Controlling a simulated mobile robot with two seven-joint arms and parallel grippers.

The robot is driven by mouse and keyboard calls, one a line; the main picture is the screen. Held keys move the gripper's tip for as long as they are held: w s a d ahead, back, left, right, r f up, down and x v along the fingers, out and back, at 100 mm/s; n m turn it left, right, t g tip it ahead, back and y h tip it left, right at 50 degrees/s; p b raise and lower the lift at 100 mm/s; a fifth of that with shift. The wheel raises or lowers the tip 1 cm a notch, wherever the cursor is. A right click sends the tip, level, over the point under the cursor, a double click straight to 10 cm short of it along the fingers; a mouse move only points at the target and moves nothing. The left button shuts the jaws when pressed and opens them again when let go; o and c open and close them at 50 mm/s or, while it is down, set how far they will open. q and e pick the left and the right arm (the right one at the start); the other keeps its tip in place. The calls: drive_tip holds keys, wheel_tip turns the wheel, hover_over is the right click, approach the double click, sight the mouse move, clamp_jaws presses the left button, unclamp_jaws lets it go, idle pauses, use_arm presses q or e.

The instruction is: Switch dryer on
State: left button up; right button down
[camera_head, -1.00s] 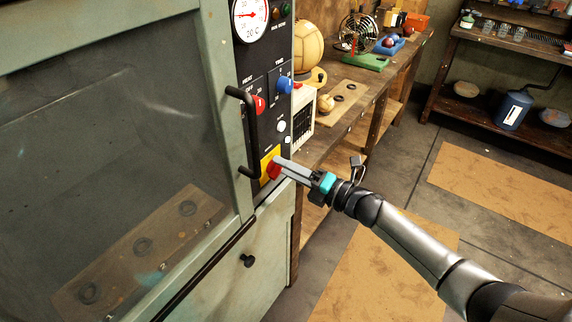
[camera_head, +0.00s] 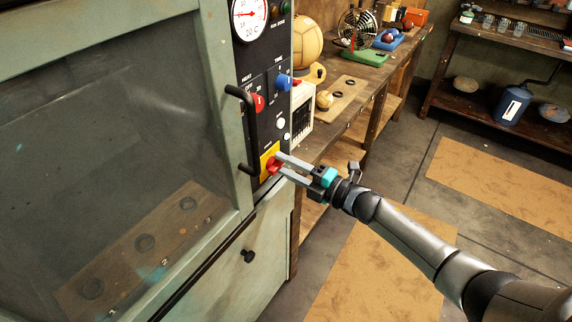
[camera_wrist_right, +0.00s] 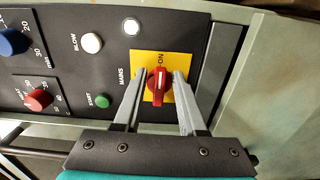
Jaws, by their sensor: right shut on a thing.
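The dryer is a green-grey cabinet (camera_head: 272,228) with a large glass door (camera_head: 110,140) and a black control panel (camera_head: 262,62). Its red mains knob (camera_head: 272,165) sits on a yellow plate at the panel's lower end. In the right wrist view the red knob (camera_wrist_right: 160,85) stands upright with its white mark near the word ON. My right gripper (camera_head: 279,167) has one finger on each side of the knob and is shut on it; its fingers also flank the knob in the wrist view (camera_wrist_right: 158,90). My left gripper is out of view.
A black door handle (camera_head: 250,130) stands out just left of the knob. Above are a red heat knob (camera_head: 257,103), a blue time knob (camera_head: 283,82) and a dial (camera_head: 249,15). A wooden bench (camera_head: 350,105) with balls and tools runs behind. The floor at right is open.

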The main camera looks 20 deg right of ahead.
drive_tip(key=c, duration=0.8)
unclamp_jaws()
drive_tip(key=shift+c, duration=0.2)
drive_tip(key=v, duration=1.5)
drive_tip(key=shift+d, duration=0.1)
